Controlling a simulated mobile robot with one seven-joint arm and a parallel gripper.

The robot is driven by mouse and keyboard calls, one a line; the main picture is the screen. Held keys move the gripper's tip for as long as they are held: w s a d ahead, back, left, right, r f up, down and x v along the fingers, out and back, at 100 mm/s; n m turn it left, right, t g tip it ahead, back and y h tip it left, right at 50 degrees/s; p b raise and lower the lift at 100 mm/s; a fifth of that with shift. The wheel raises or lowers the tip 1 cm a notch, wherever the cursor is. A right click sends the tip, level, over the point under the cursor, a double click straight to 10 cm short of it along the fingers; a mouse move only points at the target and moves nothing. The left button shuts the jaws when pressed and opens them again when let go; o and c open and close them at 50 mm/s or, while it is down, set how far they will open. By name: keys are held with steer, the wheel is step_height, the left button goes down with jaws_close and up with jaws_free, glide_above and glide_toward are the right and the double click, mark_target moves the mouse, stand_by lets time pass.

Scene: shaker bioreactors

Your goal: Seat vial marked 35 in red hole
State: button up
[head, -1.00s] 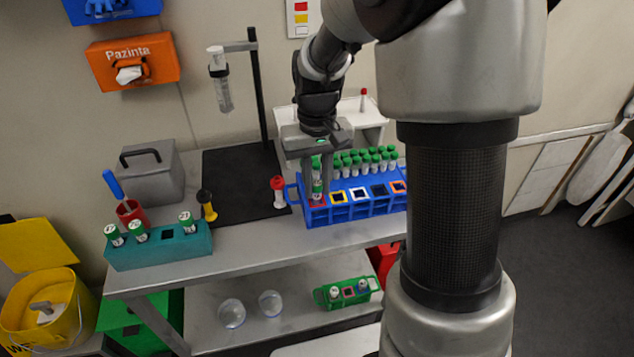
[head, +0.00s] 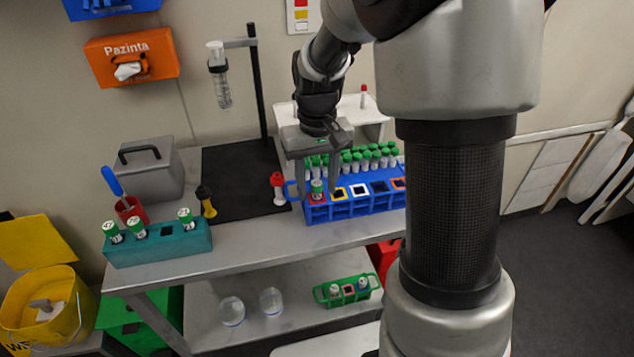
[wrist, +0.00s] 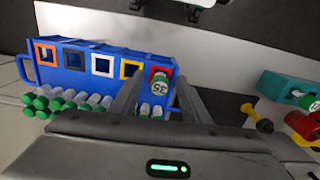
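My gripper (head: 319,182) is above that end of the rack. Its fingers are spread on both sides of the cap, with a visible gap, and hold nothing. The wrist view shows the same open fingers (wrist: 158,80) around the vial.
A red-topped item (head: 278,188) is close left of the rack. A teal rack (head: 165,243) with vials stands at the left table edge.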

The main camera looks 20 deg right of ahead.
steer(key=shift+r, duration=0.1)
step_height(320, 180, up, 17)
steer(key=p, duration=0.2)
steer(key=shift+r, duration=0.2)
steer(key=s+r+t+p, duration=0.2)
steer(key=s+r+p, duration=0.1)
steer(key=s, duration=0.6)
steer(key=s+r+t+p, duration=0.3)
steer(key=s, duration=0.6)
steer(key=shift+r+t, duration=0.3)
steer(key=shift+r, duration=0.05)
steer(key=shift+a, duration=0.15)
stand_by(0.3)
